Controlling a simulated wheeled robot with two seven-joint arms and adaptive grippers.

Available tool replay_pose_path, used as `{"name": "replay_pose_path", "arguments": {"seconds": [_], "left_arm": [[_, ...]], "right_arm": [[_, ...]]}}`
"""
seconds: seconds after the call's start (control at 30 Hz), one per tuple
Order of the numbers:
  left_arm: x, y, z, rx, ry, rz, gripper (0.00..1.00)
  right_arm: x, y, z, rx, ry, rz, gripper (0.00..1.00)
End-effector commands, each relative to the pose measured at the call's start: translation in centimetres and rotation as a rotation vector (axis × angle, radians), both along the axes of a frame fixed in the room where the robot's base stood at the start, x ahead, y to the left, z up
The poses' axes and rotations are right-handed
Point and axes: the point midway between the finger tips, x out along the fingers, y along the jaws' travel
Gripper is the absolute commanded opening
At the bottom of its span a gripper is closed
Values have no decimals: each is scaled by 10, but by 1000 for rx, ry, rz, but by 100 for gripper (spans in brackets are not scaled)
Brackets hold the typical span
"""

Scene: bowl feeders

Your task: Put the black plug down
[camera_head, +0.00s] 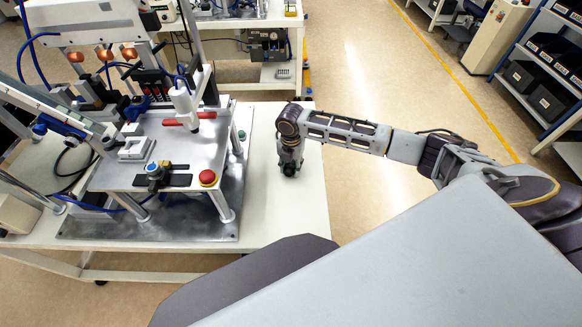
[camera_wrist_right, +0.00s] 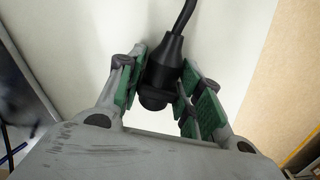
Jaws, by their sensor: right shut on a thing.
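The black plug (camera_wrist_right: 163,72) sits between the green-padded fingers of my right gripper (camera_wrist_right: 167,92) in the right wrist view, with its black cable running up out of the top of the picture. My right gripper (camera_head: 290,168) is shut on the plug and points down over the right part of the white table (camera_head: 272,200) in the head view. In the head view the plug is a small dark shape at the fingertips. I cannot tell whether it touches the table. My left gripper is not in view.
A metal workstation plate (camera_head: 180,160) with a red button (camera_head: 208,178) and a blue-topped valve (camera_head: 155,170) stands left of my right gripper. The white tabletop around the gripper is bare. The table's right edge is close by. Shelving (camera_head: 540,75) stands far right.

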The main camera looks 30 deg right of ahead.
Motion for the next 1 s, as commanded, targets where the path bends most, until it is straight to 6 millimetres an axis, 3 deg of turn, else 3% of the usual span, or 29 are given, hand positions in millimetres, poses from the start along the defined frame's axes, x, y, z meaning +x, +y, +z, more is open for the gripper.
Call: {"name": "replay_pose_path", "arguments": {"seconds": [0.6,0.8,1.0], "left_arm": [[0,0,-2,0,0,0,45],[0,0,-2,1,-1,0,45],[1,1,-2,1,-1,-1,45]], "right_arm": [[1,0,79,1,-1,-1,6],[1,0,93,0,-1,-1,6],[1,0,96,0,0,-1,6]]}}
